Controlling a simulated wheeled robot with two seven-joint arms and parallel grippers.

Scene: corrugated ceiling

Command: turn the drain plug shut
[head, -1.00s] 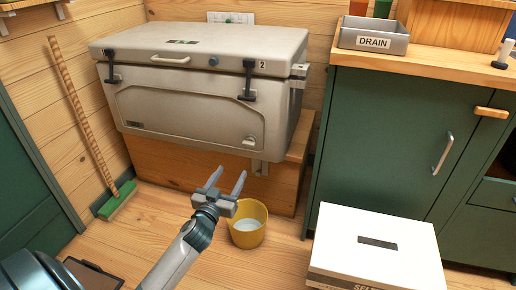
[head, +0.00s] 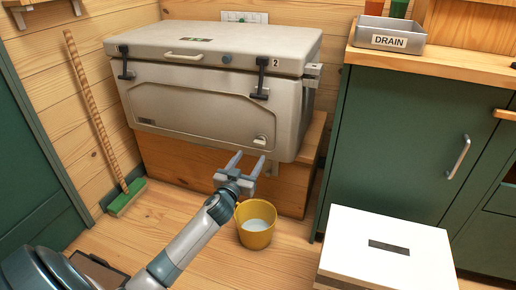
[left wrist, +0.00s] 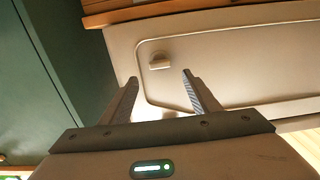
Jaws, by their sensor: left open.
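The drain plug (head: 262,140) is a small pale knob low on the right of the grey cooler's front (head: 190,110). In the left wrist view the plug (left wrist: 160,62) shows beyond and between my fingertips, apart from them. My left gripper (head: 247,160) is open and empty, just below and in front of the plug, with its fingers pointing toward the cooler. It also shows in the left wrist view (left wrist: 158,80). The plug's exact turn is too small to tell. My right gripper is not in view.
A yellow bucket (head: 243,236) with pale liquid stands on the floor below my left gripper. The cooler rests on a wooden bench (head: 180,165). A white-topped box (head: 345,235) and green cabinet (head: 375,150) stand to the right. A broom (head: 90,105) leans at the left.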

